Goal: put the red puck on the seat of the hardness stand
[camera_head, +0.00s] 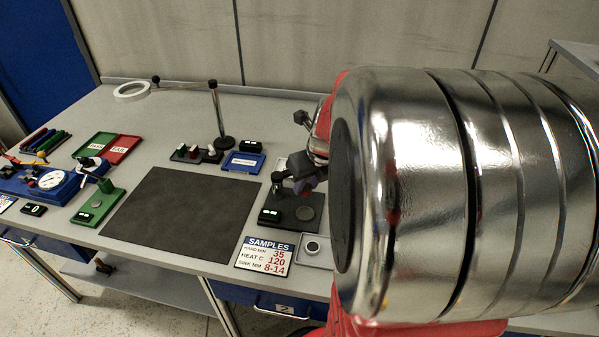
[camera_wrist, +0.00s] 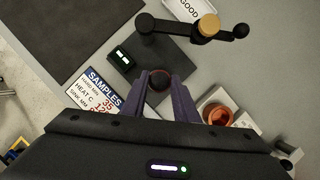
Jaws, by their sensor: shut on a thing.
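The hardness stand has a dark base plate (camera_head: 284,222) with a lit green display (camera_head: 270,214) and a round grey seat (camera_head: 305,213). Its dark arm with a brass-coloured knob (camera_wrist: 208,25) shows at the top of the wrist view. My gripper (camera_head: 306,186) is over the stand, seemingly above the seat; the exact height is unclear. In the wrist view its purple fingers (camera_wrist: 163,85) are shut on a dark reddish round piece, which I take for the red puck (camera_wrist: 158,82). The seat seems hidden behind it there.
A pale tray (camera_head: 322,260) with a round holder stands in front of the stand; its inside looks orange-red in the wrist view (camera_wrist: 217,116). A SAMPLES card (camera_head: 266,253) lies to the left. The dark mat (camera_head: 180,212) is clear. A post (camera_head: 218,112) stands behind.

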